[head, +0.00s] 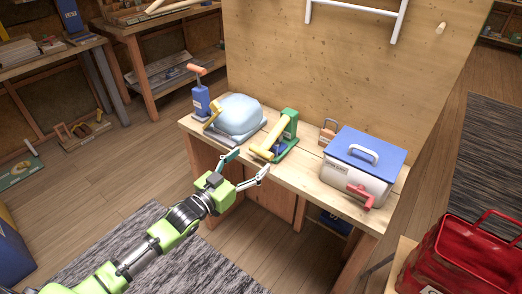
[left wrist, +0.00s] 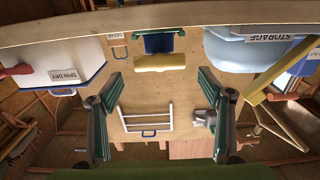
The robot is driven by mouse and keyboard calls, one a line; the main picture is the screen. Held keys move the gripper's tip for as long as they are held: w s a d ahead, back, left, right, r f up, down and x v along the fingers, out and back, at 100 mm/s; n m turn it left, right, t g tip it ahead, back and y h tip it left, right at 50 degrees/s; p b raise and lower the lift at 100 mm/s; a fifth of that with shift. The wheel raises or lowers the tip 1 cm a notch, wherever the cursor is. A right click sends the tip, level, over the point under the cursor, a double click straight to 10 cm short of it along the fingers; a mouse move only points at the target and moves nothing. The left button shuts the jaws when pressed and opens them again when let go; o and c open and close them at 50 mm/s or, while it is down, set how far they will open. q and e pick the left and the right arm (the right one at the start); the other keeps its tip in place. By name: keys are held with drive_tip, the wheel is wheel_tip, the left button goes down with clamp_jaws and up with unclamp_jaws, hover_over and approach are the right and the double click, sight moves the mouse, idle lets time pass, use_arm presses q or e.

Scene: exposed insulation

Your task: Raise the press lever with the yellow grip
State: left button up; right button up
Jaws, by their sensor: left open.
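The press (head: 287,137) is a green frame with a blue part, standing on the wooden workbench. Its thick yellow grip (head: 274,141) lies low and slanted toward the bench's front edge. In the left wrist view, which looks upside down, the yellow grip (left wrist: 160,62) lies crosswise beside the blue part. My left gripper (head: 249,164) is open and empty, just in front of the bench edge, with its fingers pointing toward the press. In the left wrist view the fingers of my left gripper (left wrist: 160,78) stand wide apart on either side of the grip. My right gripper is not in view.
Left of the press are a pale blue storage bin (head: 238,114) and a blue device with an orange handle (head: 201,98). Right of it are a small brown tagged block (head: 327,131) and a white box with a blue lid (head: 363,165). A red crate (head: 455,265) stands lower right.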

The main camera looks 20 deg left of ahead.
sight(259, 152)
use_arm(q)
drive_tip(key=shift+x, duration=3.15)
drive_tip(key=c, duration=1.6)
